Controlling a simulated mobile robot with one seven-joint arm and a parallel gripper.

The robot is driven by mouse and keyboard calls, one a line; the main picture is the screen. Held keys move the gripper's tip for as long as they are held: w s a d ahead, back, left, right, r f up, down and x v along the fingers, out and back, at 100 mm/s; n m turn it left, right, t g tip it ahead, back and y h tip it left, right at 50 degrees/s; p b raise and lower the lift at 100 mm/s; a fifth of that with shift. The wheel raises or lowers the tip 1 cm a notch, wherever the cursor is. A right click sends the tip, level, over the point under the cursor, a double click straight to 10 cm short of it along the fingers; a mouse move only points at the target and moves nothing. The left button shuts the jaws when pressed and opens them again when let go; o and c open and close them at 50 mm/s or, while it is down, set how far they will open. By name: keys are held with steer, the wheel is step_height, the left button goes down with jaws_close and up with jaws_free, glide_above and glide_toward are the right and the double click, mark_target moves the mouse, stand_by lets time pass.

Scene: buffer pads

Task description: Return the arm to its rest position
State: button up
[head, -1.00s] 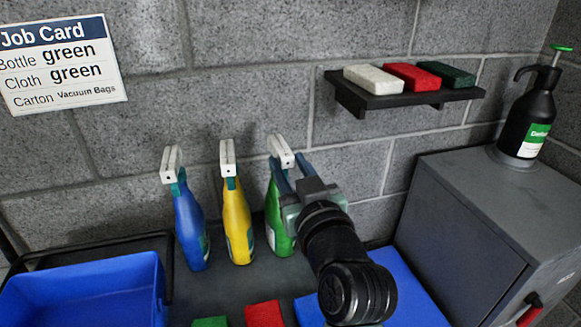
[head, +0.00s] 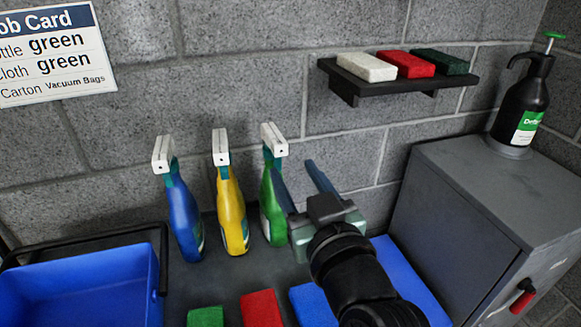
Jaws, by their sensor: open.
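My gripper (head: 303,178) is in the head view, just right of the green spray bottle (head: 271,204). Its two blue fingers are spread apart with nothing between them. The left finger overlaps the green bottle's right edge in the picture; I cannot tell whether they touch. My black arm reaches up from the bottom of the view. The green bottle stands upright in a row with the yellow bottle (head: 232,212) and the blue bottle (head: 184,215), all with white spray heads.
A blue bin (head: 82,292) is at the lower left. Green (head: 205,317) and red (head: 262,309) cloths lie in front, with a blue surface (head: 402,268) to the right. A wall shelf (head: 392,87) holds several pads. A grey cabinet (head: 470,185) carries a black pump sprayer (head: 521,105).

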steer(key=shift+s+d, duration=0.1)
steer(key=shift+s, duration=0.35)
